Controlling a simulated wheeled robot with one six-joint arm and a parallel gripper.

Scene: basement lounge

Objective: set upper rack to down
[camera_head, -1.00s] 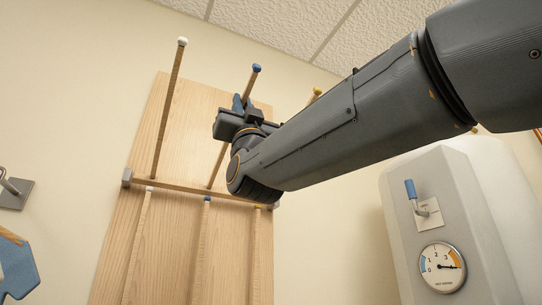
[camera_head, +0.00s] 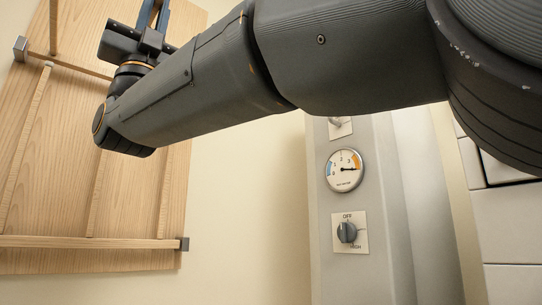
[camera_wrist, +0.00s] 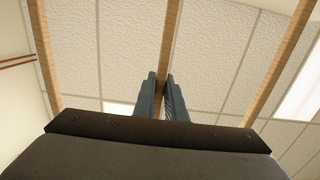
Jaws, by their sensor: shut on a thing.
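The upper rack is a set of wooden rods on a wooden rail (camera_head: 75,66), mounted on a pale wooden board (camera_head: 130,200). Its left rod (camera_head: 53,25) rises from the rail and leaves the top of the head view. My gripper (camera_head: 152,14) is at the top left of that view, by the rack. In the wrist view, my gripper (camera_wrist: 161,82) is shut on the middle rod (camera_wrist: 170,40) of the upper rack, with a left rod (camera_wrist: 44,62) and a right rod (camera_wrist: 280,62) on either side. The rod tips are outside the head view.
A lower rack with its own rail (camera_head: 85,243) is on the same board, its rods running up from the rail. To the right stands a grey heater cabinet with a gauge (camera_head: 345,171) and an OFF/HIGH knob (camera_head: 347,233). Bare wall (camera_head: 240,200) lies between.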

